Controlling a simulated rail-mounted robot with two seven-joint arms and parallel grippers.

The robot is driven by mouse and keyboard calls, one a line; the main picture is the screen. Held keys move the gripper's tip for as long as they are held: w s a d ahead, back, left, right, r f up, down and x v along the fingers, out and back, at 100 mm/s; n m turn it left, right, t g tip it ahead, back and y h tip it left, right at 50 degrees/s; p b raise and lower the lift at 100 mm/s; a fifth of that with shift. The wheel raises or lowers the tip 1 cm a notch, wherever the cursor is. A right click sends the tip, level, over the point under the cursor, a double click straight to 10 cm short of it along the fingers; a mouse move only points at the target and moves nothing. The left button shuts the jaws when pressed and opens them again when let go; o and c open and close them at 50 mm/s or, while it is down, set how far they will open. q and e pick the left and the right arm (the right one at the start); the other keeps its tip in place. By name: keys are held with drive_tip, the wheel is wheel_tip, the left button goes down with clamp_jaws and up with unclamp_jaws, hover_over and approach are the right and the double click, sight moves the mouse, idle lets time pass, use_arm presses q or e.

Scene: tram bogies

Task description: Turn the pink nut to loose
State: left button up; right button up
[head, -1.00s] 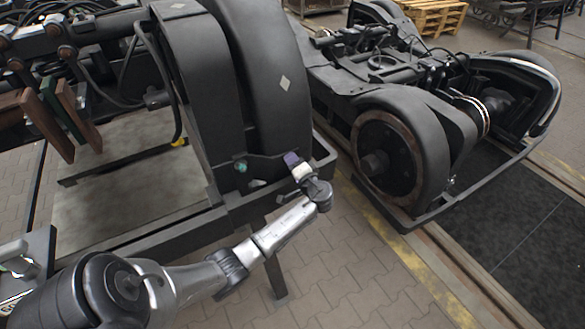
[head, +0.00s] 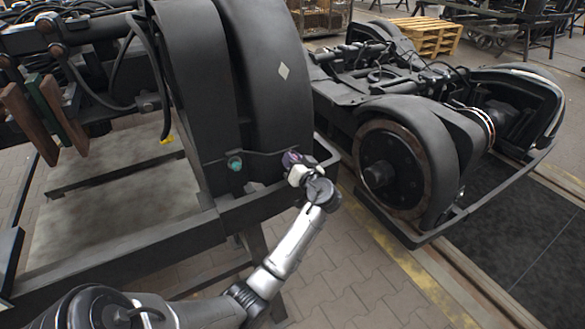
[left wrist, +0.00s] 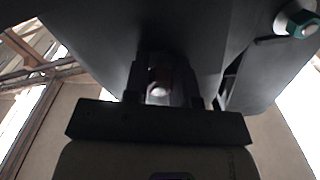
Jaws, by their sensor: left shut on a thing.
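My left gripper (head: 290,159) is at the lower edge of the near bogie's black curved cover (head: 268,75), right of a teal nut (head: 235,163). In the left wrist view its fingers (left wrist: 160,88) are shut on a small reddish piece with a pale end, which I take for the pink nut (left wrist: 158,78). The fingers and shadow hide most of it, so its turn angle cannot be read. The teal nut also shows at the top right of the left wrist view (left wrist: 298,20), apart from the fingers. My right gripper is not in view.
The near bogie rests on a dark frame (head: 120,245) close around my left gripper. A second bogie (head: 400,150) stands to the right on the floor rails. Wooden pallets (head: 430,35) lie at the back. The paved floor (head: 350,280) between is clear.

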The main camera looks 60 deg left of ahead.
use_arm(q)
drive_tip(key=shift+n+b, duration=0.45)
drive_tip(key=shift+n, duration=0.05)
drive_tip(key=shift+r, duration=0.1)
drive_tip(key=o, duration=0.9)
drive_tip(key=shift+s+d+p, duration=0.1)
drive_tip(key=shift+d+p, duration=1.25)
drive_tip(key=shift+d, duration=5.55)
